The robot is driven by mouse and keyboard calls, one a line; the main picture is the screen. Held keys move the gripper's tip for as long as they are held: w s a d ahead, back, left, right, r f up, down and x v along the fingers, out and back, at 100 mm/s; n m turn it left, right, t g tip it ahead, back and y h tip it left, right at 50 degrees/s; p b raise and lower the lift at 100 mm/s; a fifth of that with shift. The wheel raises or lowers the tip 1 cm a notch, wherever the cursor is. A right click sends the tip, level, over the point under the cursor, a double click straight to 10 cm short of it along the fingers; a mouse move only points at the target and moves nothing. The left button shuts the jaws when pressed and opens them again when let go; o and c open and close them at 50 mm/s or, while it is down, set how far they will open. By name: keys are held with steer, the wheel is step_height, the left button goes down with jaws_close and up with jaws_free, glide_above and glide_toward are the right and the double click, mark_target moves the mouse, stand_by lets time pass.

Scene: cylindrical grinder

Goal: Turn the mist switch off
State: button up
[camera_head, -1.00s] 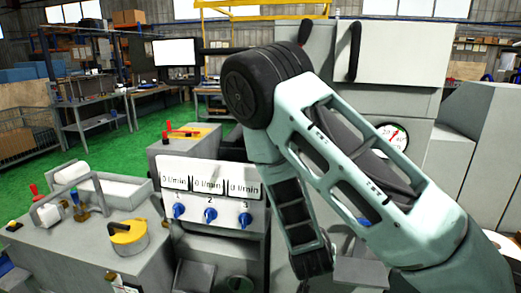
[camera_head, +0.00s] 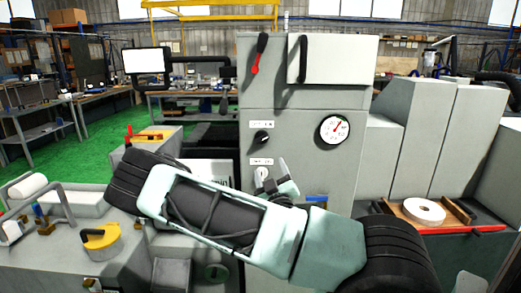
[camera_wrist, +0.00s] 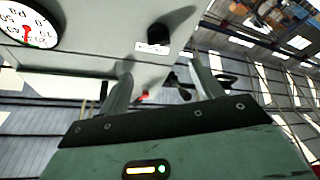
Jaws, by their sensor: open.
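The grey cabinet front (camera_head: 300,90) carries a black rotary knob (camera_head: 262,138) under a small white label (camera_head: 261,124). A second label (camera_head: 261,161) sits below it; the text on both is too small to read, so I cannot tell which marks the mist switch. My gripper (camera_head: 272,172) is open in front of the cabinet, just below the black knob, covering the area under the lower label. In the wrist view the black knob (camera_wrist: 157,35) appears upside down beyond my open gripper (camera_wrist: 160,75), with nothing between the fingers.
A round gauge (camera_head: 335,130) is right of the knobs. A red-tipped lever (camera_head: 257,55) and a black handle (camera_head: 303,58) are above. A wooden tray (camera_head: 395,207) with a white ring (camera_head: 424,211) lies right. A yellow-topped device (camera_head: 100,237) stands left.

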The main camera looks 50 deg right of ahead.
mark_target(262, 142)
steer(key=b+x, duration=0.3)
steer(key=x, duration=0.9)
steer(key=shift+w+d+r, duration=0.15)
steer(key=shift+w+d, duration=0.05)
steer(key=shift+d, duration=0.05)
steer(key=shift+w+d, duration=0.35)
steer(key=shift+w, duration=0.1)
steer(key=c, duration=1)
